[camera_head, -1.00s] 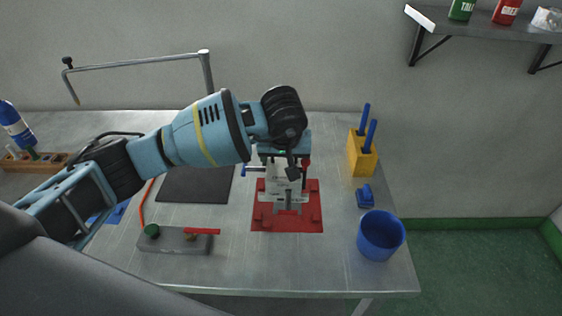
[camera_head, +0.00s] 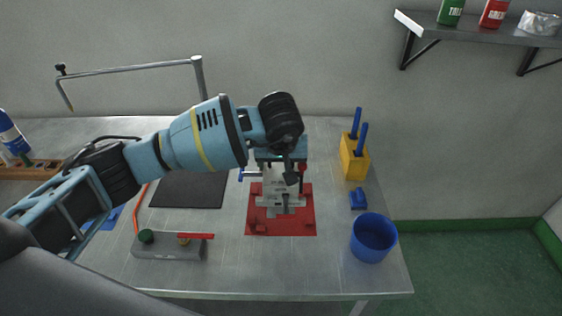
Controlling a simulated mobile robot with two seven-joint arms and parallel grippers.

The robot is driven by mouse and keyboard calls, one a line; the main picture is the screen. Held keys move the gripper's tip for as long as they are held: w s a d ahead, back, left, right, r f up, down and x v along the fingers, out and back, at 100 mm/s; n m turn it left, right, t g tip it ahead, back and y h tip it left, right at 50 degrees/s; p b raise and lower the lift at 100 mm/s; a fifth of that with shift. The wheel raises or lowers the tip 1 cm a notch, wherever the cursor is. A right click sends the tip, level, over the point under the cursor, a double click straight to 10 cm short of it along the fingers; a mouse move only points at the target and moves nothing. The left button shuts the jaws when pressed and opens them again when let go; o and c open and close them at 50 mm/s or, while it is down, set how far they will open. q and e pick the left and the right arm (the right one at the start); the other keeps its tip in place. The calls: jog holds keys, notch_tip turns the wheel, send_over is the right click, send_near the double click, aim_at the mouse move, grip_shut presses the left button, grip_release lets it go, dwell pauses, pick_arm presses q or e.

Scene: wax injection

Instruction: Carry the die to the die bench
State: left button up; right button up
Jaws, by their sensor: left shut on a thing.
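My left gripper (camera_head: 290,177) reaches in from the left over the bench and points down. My right gripper is not in view.
On the metal bench (camera_head: 325,270) are a blue cup (camera_head: 374,237), a yellow holder (camera_head: 354,160) with blue-handled tools, a small blue block (camera_head: 358,199), a dark mat (camera_head: 190,191) and a grey unit (camera_head: 170,246) with a red lever. A wall shelf (camera_head: 470,33) is upper right.

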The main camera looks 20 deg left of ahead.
aim_at(281, 179)
pick_arm(q)
jog(key=shift+f+b, duration=0.7)
jog(key=shift+f, duration=1.75)
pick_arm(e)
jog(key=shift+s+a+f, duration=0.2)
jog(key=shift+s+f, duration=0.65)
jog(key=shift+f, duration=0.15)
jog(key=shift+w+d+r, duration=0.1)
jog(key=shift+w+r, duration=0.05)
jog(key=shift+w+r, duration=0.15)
pick_arm(q)
jog(key=shift+f, duration=0.2)
jog(key=shift+f, duration=0.95)
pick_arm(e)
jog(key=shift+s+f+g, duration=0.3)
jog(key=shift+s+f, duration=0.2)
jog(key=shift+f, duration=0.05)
